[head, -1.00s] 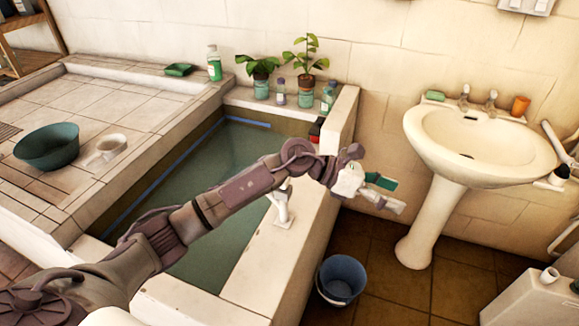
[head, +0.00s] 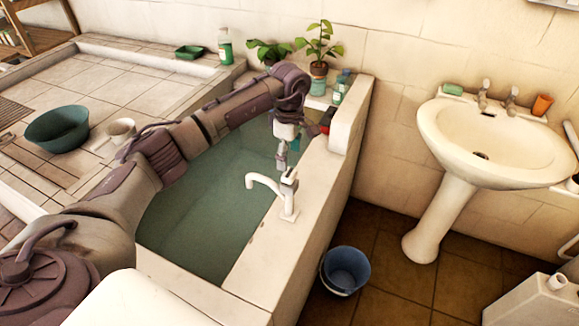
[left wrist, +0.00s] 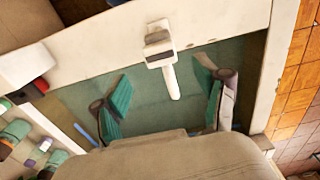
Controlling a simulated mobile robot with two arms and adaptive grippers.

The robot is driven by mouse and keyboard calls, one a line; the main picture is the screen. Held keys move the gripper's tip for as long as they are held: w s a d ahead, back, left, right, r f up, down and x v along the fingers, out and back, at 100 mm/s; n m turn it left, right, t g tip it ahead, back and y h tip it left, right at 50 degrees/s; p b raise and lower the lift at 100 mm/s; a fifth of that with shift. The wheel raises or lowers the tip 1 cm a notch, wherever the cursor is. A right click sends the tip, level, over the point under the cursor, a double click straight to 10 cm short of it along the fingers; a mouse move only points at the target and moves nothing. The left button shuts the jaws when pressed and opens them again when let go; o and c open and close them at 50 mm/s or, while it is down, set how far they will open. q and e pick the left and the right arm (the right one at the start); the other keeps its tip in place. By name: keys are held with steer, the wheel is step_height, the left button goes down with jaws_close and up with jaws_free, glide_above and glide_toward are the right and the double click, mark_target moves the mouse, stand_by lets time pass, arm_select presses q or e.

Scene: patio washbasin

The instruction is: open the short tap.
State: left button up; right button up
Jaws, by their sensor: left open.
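A short white tap (head: 287,197) stands upright on the tub's right ledge, its spout reaching left over the water. In the left wrist view the tap (left wrist: 158,42) shows from above, in the gap between the fingers and beyond them. My left gripper (head: 283,155) hangs pointing down over the water, behind the tap in the head view and apart from it. Its green-padded fingers (left wrist: 165,92) are spread wide and empty. My right gripper is not in view.
The water-filled tub (head: 320,215) has a raised ledge. Potted plants (head: 318,70) and bottles (head: 340,90) stand at its back. A blue bucket (head: 346,270) is on the floor. A white washbasin (head: 450,135) with two taps stands at right. A green bowl (head: 57,130) is at left.

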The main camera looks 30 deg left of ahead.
mark_target(289, 173)
arm_select(q)
step_height(289, 173, down, 6)
steer(key=shift+f+p, duration=0.1)
steer(key=shift+p, duration=0.45)
steer(key=shift+c, duration=0.3)
steer(key=c, duration=1.1)
